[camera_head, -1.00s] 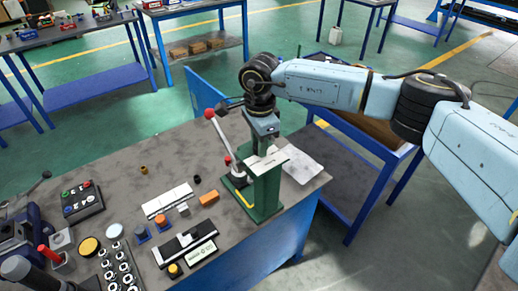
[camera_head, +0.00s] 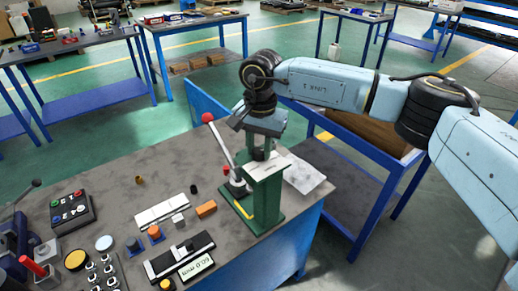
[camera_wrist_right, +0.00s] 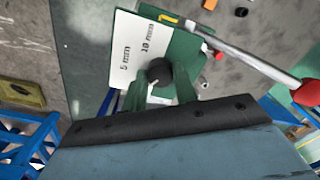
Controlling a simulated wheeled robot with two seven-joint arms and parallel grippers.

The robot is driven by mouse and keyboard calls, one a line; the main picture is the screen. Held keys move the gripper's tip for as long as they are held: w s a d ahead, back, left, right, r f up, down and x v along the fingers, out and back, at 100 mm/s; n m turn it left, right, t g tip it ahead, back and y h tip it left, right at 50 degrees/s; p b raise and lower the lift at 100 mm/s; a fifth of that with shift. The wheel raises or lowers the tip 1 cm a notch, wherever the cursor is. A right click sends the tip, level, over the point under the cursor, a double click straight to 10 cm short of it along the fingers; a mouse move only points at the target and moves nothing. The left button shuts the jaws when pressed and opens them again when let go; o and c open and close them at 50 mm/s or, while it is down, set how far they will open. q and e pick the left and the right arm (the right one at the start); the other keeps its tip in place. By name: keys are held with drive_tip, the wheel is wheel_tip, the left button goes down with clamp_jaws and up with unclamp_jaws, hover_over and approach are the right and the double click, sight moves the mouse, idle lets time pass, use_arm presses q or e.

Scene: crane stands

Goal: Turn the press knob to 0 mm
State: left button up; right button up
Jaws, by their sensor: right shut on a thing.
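The green press (camera_head: 268,190) stands at the right end of the grey workbench, with a red-tipped lever (camera_head: 221,140) on its left. My right gripper (camera_head: 258,152) points down at the press top. In the right wrist view the dark round press knob (camera_wrist_right: 159,72) sits between the fingertips of the right gripper (camera_wrist_right: 160,84), which is shut on it. A white scale plate (camera_wrist_right: 132,55) beside the knob reads "5 mm" and "10 mm"; a 0 mm mark is not visible. The knob's exact setting cannot be read. My left gripper is not in view.
A caliper-like tool with a display (camera_head: 196,267), an orange block (camera_head: 206,209) and a white block (camera_head: 162,211) lie left of the press. A button box (camera_head: 71,212) is farther left. A blue-framed table (camera_head: 350,165) stands behind the press.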

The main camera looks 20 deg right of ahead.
sight(260, 151)
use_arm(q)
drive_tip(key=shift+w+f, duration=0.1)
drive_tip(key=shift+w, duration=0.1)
use_arm(e)
drive_tip(key=shift+r+n, duration=0.1)
drive_tip(key=shift+n, duration=0.2)
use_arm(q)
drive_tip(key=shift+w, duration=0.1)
use_arm(e)
drive_tip(key=o, duration=1)
drive_tip(key=shift+c, duration=0.2)
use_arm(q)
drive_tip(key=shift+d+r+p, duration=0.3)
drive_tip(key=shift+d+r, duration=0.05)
use_arm(e)
wheel_tip(260, 151, up, 13)
drive_tip(key=shift+r, duration=0.15)
drive_tip(key=shift+s+d, duration=0.1)
